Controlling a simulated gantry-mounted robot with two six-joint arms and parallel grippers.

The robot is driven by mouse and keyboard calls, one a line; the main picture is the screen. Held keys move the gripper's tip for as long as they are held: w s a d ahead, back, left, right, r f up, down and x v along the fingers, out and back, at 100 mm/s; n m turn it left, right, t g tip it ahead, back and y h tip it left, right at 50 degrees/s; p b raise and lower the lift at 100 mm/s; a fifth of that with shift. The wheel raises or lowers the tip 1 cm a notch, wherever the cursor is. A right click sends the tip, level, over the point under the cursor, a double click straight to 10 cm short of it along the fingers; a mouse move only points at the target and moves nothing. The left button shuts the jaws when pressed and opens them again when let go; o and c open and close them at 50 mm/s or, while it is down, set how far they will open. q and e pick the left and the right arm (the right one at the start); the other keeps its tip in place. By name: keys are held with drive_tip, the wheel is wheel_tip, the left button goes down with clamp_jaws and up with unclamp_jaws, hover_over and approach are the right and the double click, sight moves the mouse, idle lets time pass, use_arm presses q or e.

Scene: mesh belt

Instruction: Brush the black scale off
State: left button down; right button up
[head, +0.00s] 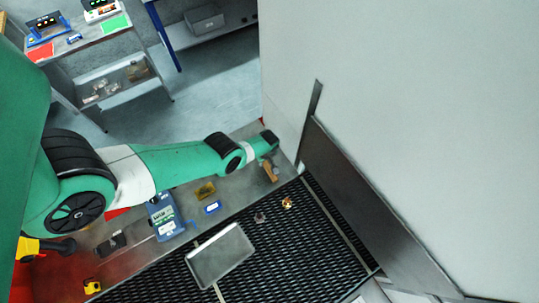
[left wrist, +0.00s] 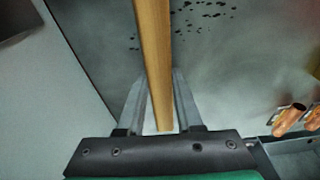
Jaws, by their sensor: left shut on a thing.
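A wooden handle (left wrist: 153,60), apparently of a brush, stands between the two fingers of my left gripper (left wrist: 160,105), which is shut on it. The handle runs out of the top of the left wrist view, so its far end is hidden there. In the head view my left gripper (head: 268,152) is by the furnace wall, with the brown tool (head: 270,172) below it. Black flecks (left wrist: 205,12), looking like scale, lie scattered on a grey surface in the left wrist view, on both sides of the handle. My right gripper is not in view.
A metal tray (head: 220,257) lies across the belt's edge. A blue instrument (head: 165,215) and a brass-coloured block (head: 205,190) are on the bench.

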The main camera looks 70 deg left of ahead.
sight(256, 169)
use_arm(q)
drive_tip(key=shift+s, duration=0.25)
drive_tip(key=shift+s+d+r+p, duration=0.1)
drive_tip(key=shift+s+d+p, duration=0.05)
drive_tip(key=shift+s+p, duration=0.25)
drive_tip(key=shift+s+d+p, duration=0.2)
drive_tip(key=shift+s+p, duration=0.25)
drive_tip(key=shift+s, duration=0.15)
drive_tip(key=shift+s+d+p, duration=0.15)
drive_tip(key=shift+s+p, duration=0.3)
drive_tip(key=shift+s, duration=0.1)
drive_tip(key=shift+s+d+f, duration=0.1)
drive_tip(key=shift+s+f, duration=0.15)
drive_tip(key=shift+s, duration=0.1)
